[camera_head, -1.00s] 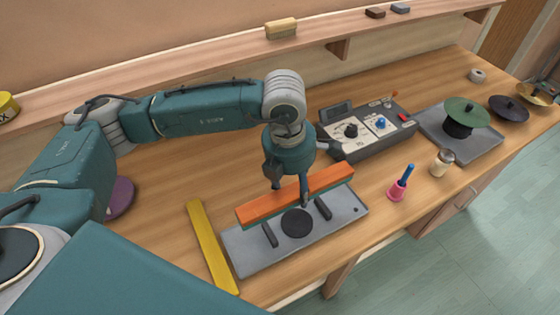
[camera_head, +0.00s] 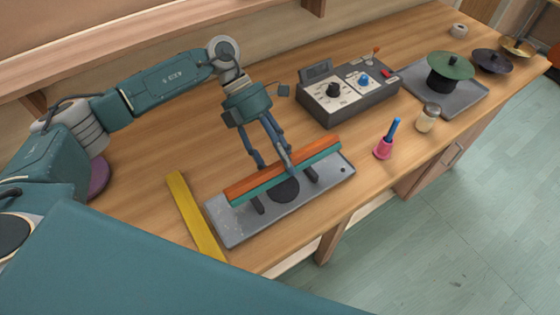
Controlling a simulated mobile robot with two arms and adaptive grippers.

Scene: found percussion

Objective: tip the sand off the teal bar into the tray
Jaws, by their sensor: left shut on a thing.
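My left gripper (camera_head: 275,168) is shut on the long teal bar (camera_head: 309,169), which shows an orange face uppermost and a teal face towards the front edge. It holds the bar lengthwise over the shallow grey tray (camera_head: 230,230). Two dark supports and a black disc (camera_head: 286,190) are in the tray, partly hidden by the bar. I cannot tell whether the bar touches the supports. I make out no clear sand on the bar; faint pale specks may lie at the tray's left end. My right gripper is not in view.
A yellow strip (camera_head: 193,215) lies left of the tray. A grey control box (camera_head: 350,107) stands behind, right of my arm. A pink-and-blue bell (camera_head: 384,147), a shaker jar (camera_head: 428,118) and a green cymbal (camera_head: 450,66) on another grey tray are to the right.

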